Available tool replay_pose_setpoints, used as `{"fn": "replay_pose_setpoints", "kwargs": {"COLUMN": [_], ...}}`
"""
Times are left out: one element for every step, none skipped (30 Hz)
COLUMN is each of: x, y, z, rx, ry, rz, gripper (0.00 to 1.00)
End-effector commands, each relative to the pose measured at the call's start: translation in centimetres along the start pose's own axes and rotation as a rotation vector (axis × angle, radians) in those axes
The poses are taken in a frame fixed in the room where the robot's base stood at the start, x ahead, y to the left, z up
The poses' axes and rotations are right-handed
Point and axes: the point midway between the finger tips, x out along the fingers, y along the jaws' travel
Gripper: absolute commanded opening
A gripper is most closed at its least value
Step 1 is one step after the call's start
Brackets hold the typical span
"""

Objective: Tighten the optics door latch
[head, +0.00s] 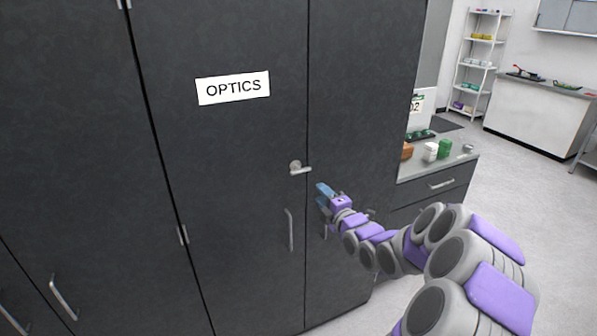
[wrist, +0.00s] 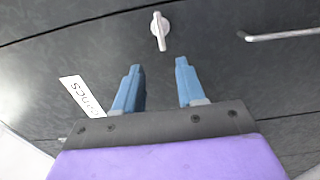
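The optics door (head: 235,150) is a dark cabinet door with a white OPTICS label (head: 233,88); the label also shows in the wrist view (wrist: 82,97). Its latch (head: 299,169) is a small silver turn lever near the door's right edge, with the lever pointing right in the head view. In the wrist view the latch (wrist: 159,31) lies beyond the fingertips, between them from side to side. My gripper (head: 322,190) is just right of and below the latch in the head view. Its two blue fingers (wrist: 160,75) are apart with nothing between them, and they do not touch the latch.
A long bar handle (head: 289,230) sits on the door below the latch and shows in the wrist view (wrist: 282,34). A counter (head: 440,167) with small boxes stands right of the cabinet. Open floor (head: 520,190) lies further right, before a white workbench (head: 538,118).

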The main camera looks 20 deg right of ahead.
Motion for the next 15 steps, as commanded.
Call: {"fn": "replay_pose_setpoints", "kwargs": {"x": [0.7, 1.1, 1.6, 2.1, 2.5, 3.1, 3.5, 4.0, 4.5, 5.0, 5.4, 5.9, 6.4, 6.8, 7.4], "y": [-0.1, -0.2, -0.3, -0.3, -0.3, -0.3, -0.3, -0.4, -0.3, -0.3, -0.3, -0.4, -0.5, -0.5, -0.5], "z": [-0.1, 0.0, 0.1, 0.3, 0.5, 0.6, 0.6, 0.6, 0.7, 0.8, 0.8, 0.8, 0.7, 0.6, 0.6], "rx": [0.001, 0.002, 0.005, 0.006, 0.006, 0.006, 0.007, 0.008, 0.007, 0.007, 0.007, 0.008, 0.008, 0.009, 0.008], "ry": [0.002, 0.003, 0.002, 0.001, 0.000, 0.001, 0.001, 0.002, 0.001, 0.000, 0.000, 0.000, 0.001, 0.001, 0.000], "rz": [0.001, 0.000, -0.001, -0.001, 0.000, -0.001, -0.002, -0.002, -0.002, -0.001, 0.000, -0.001, -0.003, -0.003, -0.004], "gripper": [0.39, 0.39, 0.39, 0.39, 0.39, 0.39, 0.39, 0.39, 0.39, 0.39, 0.39, 0.39, 0.39, 0.39, 0.39]}}
